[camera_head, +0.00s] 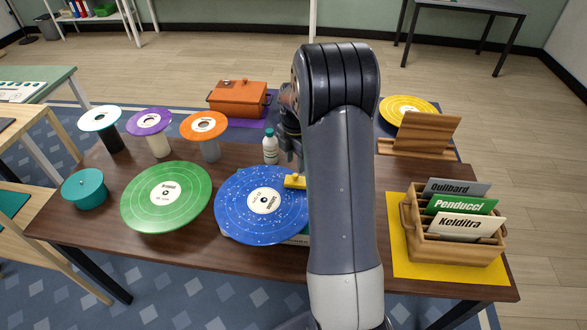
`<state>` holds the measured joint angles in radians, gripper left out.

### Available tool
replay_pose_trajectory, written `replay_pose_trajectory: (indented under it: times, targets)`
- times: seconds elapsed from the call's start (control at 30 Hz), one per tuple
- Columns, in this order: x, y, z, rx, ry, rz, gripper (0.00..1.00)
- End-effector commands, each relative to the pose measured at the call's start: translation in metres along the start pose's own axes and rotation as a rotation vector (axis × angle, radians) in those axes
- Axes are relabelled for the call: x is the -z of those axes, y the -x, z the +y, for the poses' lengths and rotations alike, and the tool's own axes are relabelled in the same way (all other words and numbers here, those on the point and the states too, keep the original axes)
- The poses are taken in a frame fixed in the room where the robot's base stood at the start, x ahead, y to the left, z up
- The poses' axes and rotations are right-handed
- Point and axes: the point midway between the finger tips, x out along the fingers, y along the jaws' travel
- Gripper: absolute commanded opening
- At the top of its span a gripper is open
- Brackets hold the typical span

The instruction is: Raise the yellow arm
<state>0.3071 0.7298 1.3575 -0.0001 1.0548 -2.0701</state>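A small yellow piece (294,181), which looks like the end of the yellow arm, shows over the right part of a speckled blue record (240,207). The rest of the yellow arm is hidden behind my own arm. The blue record lies on a base of which only a thin light edge shows at its lower right. My gripper (292,160) is just above and behind the yellow piece, mostly covered by my arm link. I cannot tell whether it touches the piece or whether its fingers are open.
A white bottle (270,147) stands close behind the blue record. A green record (166,197) lies to the left, with several disc-topped stands behind. An orange box (238,98) is at the back. A wooden crate of sleeves (454,246) and a wooden stand (427,132) are at right.

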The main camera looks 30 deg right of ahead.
Motion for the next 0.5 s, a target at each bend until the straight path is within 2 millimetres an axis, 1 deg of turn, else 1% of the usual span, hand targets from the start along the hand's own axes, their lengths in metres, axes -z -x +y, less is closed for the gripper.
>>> replay_pose_trajectory:
  times: [0.1,0.2,0.33,0.5]
  targets:
    - [0.001,-0.021,-0.001,0.004,0.000,0.002,0.39]
    - [0.000,-0.034,0.000,0.002,-0.001,0.001,0.39]
    - [0.000,-0.045,0.000,0.001,-0.001,0.000,0.39]
    - [0.000,-0.049,0.000,0.000,-0.001,0.000,0.39]
